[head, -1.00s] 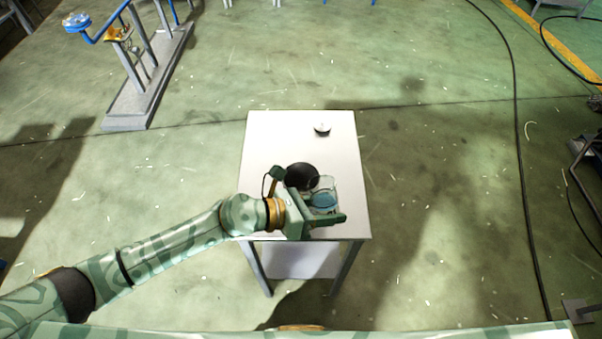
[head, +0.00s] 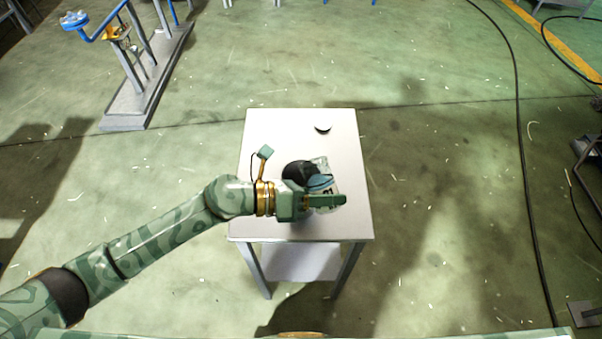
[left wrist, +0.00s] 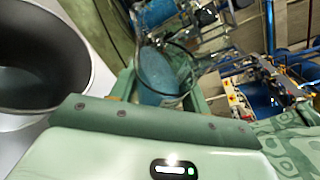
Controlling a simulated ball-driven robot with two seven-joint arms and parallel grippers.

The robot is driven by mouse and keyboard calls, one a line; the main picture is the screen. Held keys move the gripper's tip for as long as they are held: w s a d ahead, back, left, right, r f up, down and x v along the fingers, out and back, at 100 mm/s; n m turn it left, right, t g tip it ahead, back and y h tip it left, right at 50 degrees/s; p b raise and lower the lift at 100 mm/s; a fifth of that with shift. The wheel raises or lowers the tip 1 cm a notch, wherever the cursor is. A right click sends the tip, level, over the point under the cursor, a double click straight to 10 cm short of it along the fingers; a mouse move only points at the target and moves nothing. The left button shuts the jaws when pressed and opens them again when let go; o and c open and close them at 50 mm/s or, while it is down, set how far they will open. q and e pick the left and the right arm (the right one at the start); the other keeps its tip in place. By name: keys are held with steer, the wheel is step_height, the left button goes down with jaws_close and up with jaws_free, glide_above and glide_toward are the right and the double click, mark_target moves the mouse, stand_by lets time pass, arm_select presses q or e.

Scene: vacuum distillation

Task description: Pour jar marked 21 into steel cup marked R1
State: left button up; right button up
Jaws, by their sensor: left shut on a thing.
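A clear glass jar with blue liquid (head: 321,182) is held tilted above the table. My left gripper (head: 324,202) is shut on the jar; the jar and its blue contents also show between the fingers in the left wrist view (left wrist: 158,76). A dark, round steel cup (head: 299,173) stands on the table just left of the jar. Its wide open mouth fills the left of the left wrist view (left wrist: 42,52). I cannot read the markings on the jar or cup. I cannot tell whether liquid is flowing. My right gripper is not in view.
The white table (head: 275,140) has a small round dish or lid (head: 322,128) near its far edge. The rest of its top is bare. A blue and grey pipe stand (head: 145,80) is on the floor at the back left. A black cable (head: 516,120) runs along the right.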

mark_target(308, 186)
arm_select(q)
steer(key=shift+s, duration=0.15)
steer(key=shift+n+b, duration=0.3)
steer(key=shift+s+d+f+n+h+b, duration=0.1)
steer(key=shift+f+n+h+b, duration=0.05)
steer(key=shift+n+h+b, duration=0.35)
stand_by(0.3)
steer(key=shift+s+r+n+g+h, duration=0.1)
steer(key=shift+r+n+g+h, duration=0.35)
steer(key=shift+r+n, duration=0.85)
stand_by(1.3)
steer(key=shift+w+a+r+n+t+h, duration=0.3)
steer(key=shift+w+r+n+h, duration=0.25)
steer(key=shift+n, duration=0.45)
stand_by(1.1)
steer(key=shift+w+f+n+b, duration=0.15)
steer(key=shift+f+n+b, duration=0.15)
steer(key=shift+n+b, duration=0.4)
stand_by(1.1)
steer(key=shift+h, duration=0.3)
